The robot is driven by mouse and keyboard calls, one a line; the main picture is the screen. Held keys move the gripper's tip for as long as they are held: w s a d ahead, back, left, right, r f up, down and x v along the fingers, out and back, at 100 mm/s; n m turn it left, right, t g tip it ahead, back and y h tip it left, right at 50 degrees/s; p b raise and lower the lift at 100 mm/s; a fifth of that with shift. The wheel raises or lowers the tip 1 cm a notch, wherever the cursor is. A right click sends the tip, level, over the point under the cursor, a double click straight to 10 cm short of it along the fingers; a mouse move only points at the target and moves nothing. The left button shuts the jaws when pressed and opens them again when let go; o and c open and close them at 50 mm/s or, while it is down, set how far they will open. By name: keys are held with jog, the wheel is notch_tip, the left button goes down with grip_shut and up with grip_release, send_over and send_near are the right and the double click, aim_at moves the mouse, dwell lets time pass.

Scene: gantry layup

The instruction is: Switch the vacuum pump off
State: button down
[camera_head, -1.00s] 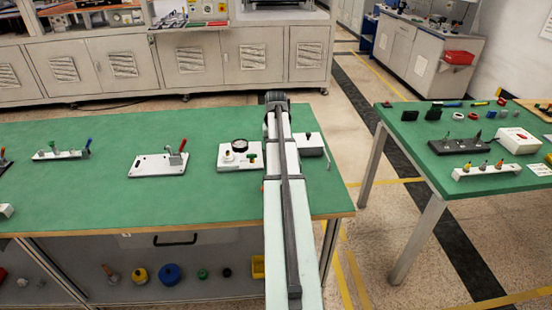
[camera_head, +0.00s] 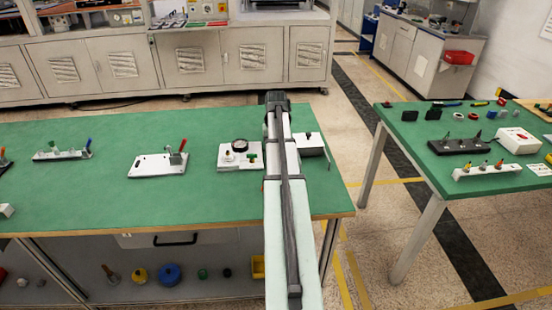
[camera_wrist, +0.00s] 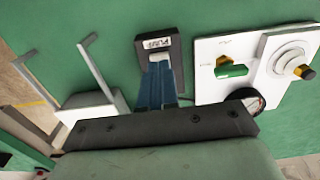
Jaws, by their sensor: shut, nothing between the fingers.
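In the wrist view, a dark switch box (camera_wrist: 158,44) with a white label, which seems to read PUMP, stands on the green table. My gripper (camera_wrist: 157,66) is shut, its blue fingers together and empty. The fingertips overlap the box's near part in the picture; I cannot tell whether they touch it. The switch's rocker or lever is hidden behind the fingers, so its position does not show. In the head view my arm hides the box and the fingers.
A white panel (camera_head: 226,162) with a gauge and green valve handle lies left of my arm; it is on the right in the wrist view (camera_wrist: 209,50). A pale box with bent metal rods (camera_wrist: 92,104) stands on the other side. A toggle-clamp plate (camera_head: 150,165) lies further left.

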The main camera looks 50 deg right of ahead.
jog(key=shift+f, duration=0.95)
dwell(0.7)
jog(key=shift+r, duration=0.1)
jog(key=shift+r, duration=3.4)
